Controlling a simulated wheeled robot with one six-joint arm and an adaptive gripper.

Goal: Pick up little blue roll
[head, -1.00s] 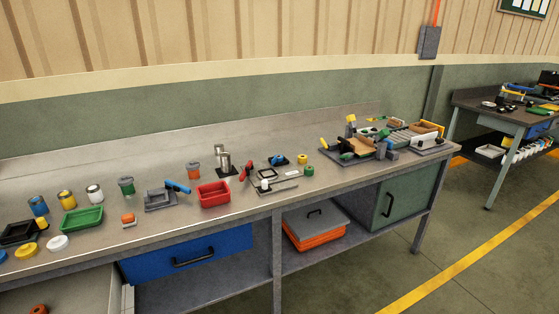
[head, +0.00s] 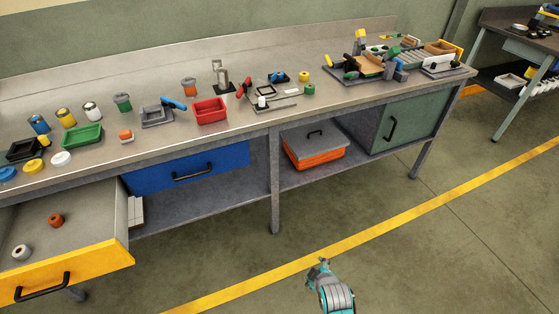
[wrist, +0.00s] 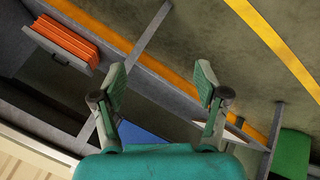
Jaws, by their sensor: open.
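Several blue things lie on the workbench (head: 235,125) in the head view; I cannot tell for sure which is the little blue roll. A flat round blue piece (head: 7,173) lies at the far left edge. A small blue piece (head: 277,76) sits on a black base at the back, right of the red bin. A longer blue piece (head: 173,103) leans on a grey tray. My gripper (head: 322,265) is over the floor in front of the bench, well away from all of these. In the wrist view my gripper (wrist: 160,78) is open and empty.
A yellow-fronted drawer (head: 75,270) stands open at left, holding an orange roll (head: 56,220) and a white roll (head: 22,252). A red bin (head: 210,110) and green tray (head: 82,136) stand on the bench. An orange box (head: 315,150) is on the shelf below. Floor in front is clear.

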